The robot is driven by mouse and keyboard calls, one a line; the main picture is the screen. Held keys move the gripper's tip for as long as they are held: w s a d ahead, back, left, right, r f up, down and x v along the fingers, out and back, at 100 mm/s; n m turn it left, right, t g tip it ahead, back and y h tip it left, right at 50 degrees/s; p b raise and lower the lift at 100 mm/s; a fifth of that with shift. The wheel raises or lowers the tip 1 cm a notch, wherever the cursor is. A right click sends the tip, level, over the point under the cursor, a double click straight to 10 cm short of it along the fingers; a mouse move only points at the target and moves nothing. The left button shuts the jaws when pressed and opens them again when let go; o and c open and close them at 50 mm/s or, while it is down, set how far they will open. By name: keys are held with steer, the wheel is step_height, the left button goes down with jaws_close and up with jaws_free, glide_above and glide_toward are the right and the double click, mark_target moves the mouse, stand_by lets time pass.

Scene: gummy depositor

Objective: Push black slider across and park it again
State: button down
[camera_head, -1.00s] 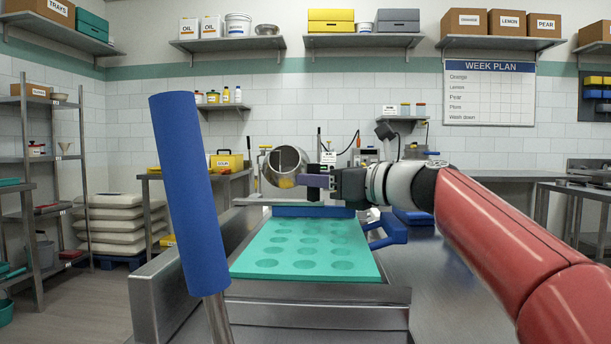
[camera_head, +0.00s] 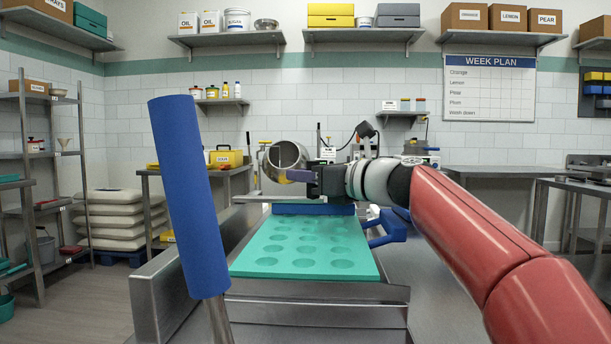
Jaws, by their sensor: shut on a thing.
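My gripper (camera_head: 300,176) is at the far end of the teal mould tray (camera_head: 303,250), in front of the tilted steel drum (camera_head: 272,170). The slider cannot be made out apart from the dark gripper body and jaws. A yellow mass shows inside the drum, partly behind the jaws.
A blue padded handle (camera_head: 189,195) stands large at the front left. A blue bar (camera_head: 312,209) lies across the tray's far edge, and a blue handle (camera_head: 388,231) is at its right. The steel surface right of the tray is clear.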

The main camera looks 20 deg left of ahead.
steer(key=shift+w+r, duration=0.1)
steer(key=shift+w+a+r+p, duration=0.15)
steer(key=shift+w+p, duration=0.15)
steer(key=shift+p, duration=0.3)
steer(key=shift+w+a+p, duration=0.2)
steer(key=shift+w+p, duration=1)
steer(key=shift+p, duration=0.05)
steer(key=shift+w+a+f+p, duration=0.2)
steer(key=shift+w+p, duration=0.2)
steer(key=shift+w, duration=0.25)
steer(key=c, duration=1.2)
jaws_free()
steer(key=shift+c, duration=0.2)
